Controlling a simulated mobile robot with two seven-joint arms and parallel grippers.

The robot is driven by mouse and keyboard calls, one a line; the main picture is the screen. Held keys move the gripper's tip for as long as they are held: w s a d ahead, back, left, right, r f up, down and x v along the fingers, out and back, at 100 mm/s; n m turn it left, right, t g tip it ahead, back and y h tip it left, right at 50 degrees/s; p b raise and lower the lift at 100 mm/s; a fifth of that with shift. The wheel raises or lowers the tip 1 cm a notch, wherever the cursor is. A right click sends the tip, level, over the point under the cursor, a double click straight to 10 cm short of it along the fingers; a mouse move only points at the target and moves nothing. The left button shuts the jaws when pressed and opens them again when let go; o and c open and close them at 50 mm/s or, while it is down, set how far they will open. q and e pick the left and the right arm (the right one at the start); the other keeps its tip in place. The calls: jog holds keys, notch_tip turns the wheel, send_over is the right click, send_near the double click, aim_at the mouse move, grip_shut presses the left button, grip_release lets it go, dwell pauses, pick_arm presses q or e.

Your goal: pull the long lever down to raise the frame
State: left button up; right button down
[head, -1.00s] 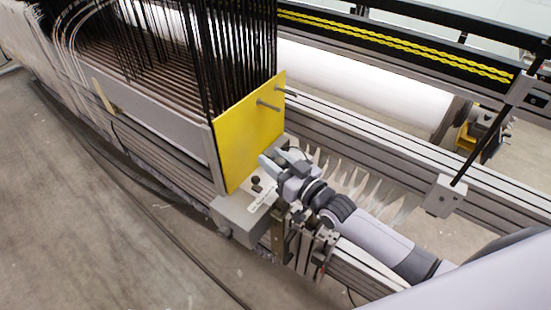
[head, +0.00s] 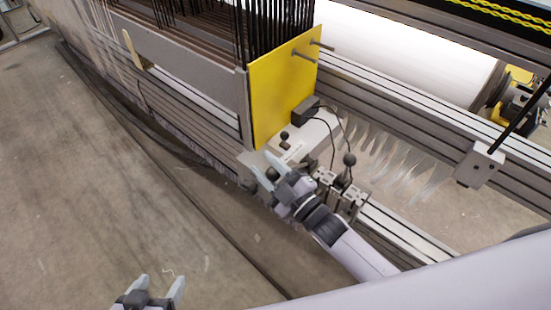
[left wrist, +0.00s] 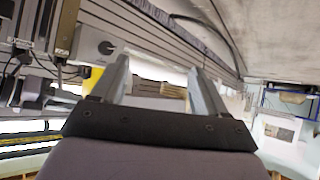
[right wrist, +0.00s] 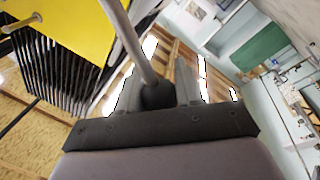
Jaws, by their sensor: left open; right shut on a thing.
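My right gripper (head: 270,172) is low beside the loom's end, below the yellow end plate (head: 285,92) of the frame. In the right wrist view, its fingers (right wrist: 165,88) are shut on the black knob (right wrist: 157,96) of a long grey lever (right wrist: 124,30). The lever's rod runs up out of that picture. In the head view the gripper mostly hides the held knob. My left gripper (head: 158,288) is open and empty at the bottom edge, over the floor and apart from the loom. Its spread fingers also show in the left wrist view (left wrist: 160,82).
Grey rails (head: 420,110) run along the loom. The floor (head: 90,210) at left is mostly clear.

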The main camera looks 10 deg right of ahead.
pick_arm(q)
jog(key=shift+m+t+h, duration=0.4)
jog(key=shift+h, duration=0.1)
jog(key=shift+w+d+f+b, duration=0.4)
jog(key=shift+d+f+b, duration=0.3)
jog(key=shift+b, duration=0.85)
jog(key=shift+w+d+f+b, duration=0.35)
jog(key=shift+d+f+b, duration=0.35)
jog(key=shift+b, duration=0.85)
pick_arm(e)
notch_tip(320, 180, down, 8)
jog(key=s+a+n+y, duration=0.1)
jog(key=s+a+n, duration=0.1)
jog(key=n, duration=0.4)
jog(key=shift+a+g+y, duration=0.25)
jog(key=shift+g+y, duration=0.05)
pick_arm(q)
jog(key=shift+r, duration=0.1)
pick_arm(e)
jog(key=shift+s, duration=0.1)
jog(key=c, duration=0.8)
grip_release()
jog(key=shift+f, duration=0.1)
jog(key=shift+o, duration=0.2)
pick_arm(q)
jog(key=shift+a, duration=0.1)
pick_arm(e)
jog(key=shift+r, duration=0.2)
